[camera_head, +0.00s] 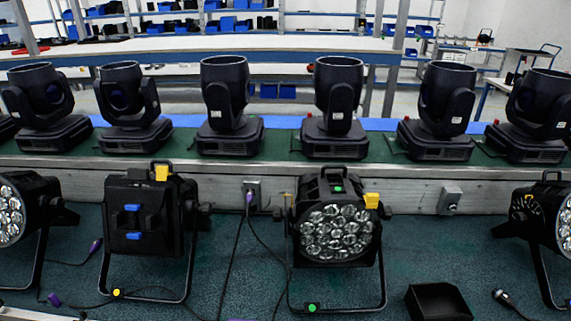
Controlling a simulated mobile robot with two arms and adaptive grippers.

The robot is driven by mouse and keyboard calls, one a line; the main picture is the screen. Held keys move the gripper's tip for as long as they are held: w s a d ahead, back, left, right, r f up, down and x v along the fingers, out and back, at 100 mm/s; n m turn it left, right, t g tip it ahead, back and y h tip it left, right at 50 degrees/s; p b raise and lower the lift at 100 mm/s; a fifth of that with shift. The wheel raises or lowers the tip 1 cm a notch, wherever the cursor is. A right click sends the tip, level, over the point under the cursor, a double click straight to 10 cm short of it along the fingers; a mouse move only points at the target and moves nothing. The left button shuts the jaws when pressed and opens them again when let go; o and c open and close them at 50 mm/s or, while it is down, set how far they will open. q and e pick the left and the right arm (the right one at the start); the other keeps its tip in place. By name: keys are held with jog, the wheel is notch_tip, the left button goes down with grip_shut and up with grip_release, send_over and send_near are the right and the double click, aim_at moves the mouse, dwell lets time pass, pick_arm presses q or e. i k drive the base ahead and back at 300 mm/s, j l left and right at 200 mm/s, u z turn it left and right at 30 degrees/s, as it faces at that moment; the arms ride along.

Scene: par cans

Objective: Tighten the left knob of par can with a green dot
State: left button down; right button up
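The par can with a green dot (340,252) stands on the floor right of the middle, its round cluster of lenses facing me. One green dot (312,308) is on the lower left of its floor bracket, and another green mark (338,189) is on its top. The left knob (279,213) shows as a small dark shape at the left side of the bracket; its tightness cannot be told. A dark knob (387,213) also shows on the right side. Neither of my grippers is in view.
A par can with a yellow dot (140,225) stands to the left, its back facing me. Other par cans are cut off at both edges. A black open box (437,303) and cables lie on the floor. Several moving-head lights (338,105) line the bench behind.

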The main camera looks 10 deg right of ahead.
aim_at(277, 213)
jog(key=i+j+z, duration=0.1)
jog(key=j+z, duration=0.35)
jog(key=j, duration=0.25)
jog(key=j+z, duration=0.5)
jog(key=j, duration=0.25)
jog(key=j+u, duration=0.25)
jog(key=j, duration=0.85)
